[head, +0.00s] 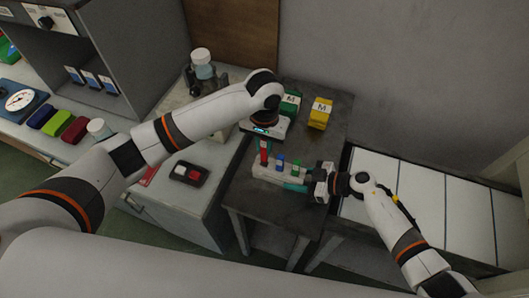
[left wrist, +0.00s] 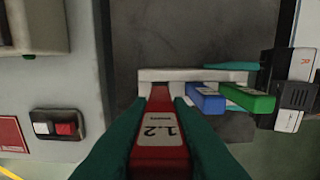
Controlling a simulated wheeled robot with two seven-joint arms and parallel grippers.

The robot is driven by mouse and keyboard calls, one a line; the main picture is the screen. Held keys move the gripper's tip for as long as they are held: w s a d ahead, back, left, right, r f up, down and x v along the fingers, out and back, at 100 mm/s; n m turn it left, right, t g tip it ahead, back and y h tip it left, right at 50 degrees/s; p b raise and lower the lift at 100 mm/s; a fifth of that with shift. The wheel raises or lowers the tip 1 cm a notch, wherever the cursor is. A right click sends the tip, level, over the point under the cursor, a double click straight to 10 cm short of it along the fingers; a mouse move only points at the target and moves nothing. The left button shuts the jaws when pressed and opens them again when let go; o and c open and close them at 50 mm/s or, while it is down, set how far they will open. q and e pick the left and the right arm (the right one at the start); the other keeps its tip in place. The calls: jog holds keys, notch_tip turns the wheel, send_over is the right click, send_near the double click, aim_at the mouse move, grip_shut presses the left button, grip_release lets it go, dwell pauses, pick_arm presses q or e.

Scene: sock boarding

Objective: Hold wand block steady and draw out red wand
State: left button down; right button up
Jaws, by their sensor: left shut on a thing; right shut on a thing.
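The pale wand block (head: 266,174) stands on the dark table, and its long edge shows in the left wrist view (left wrist: 160,75). The red wand (left wrist: 160,135), labelled 1.2, is between the teal fingers of my left gripper (head: 264,143), which is shut on it above the block's left end. Its lower end meets the block; I cannot tell how deep it sits. The blue wand (left wrist: 206,98) and green wand (left wrist: 250,100) stand in the block to its right. My right gripper (head: 305,184) is shut on the block's right end, its teal fingers along the block.
Green (head: 290,104) and yellow (head: 320,113) boxes marked M stand at the table's back. A dark switch box (head: 189,173) with red and white buttons lies on the grey cabinet to the left. White panels (head: 415,200) lie to the right.

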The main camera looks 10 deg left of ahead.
pick_arm(q)
jog(key=shift+r, duration=1.85)
pick_arm(e)
jog(key=o, duration=1.2)
jog(key=shift+d, duration=0.1)
jog(key=v, duration=1.2)
jog(key=shift+w, duration=0.1)
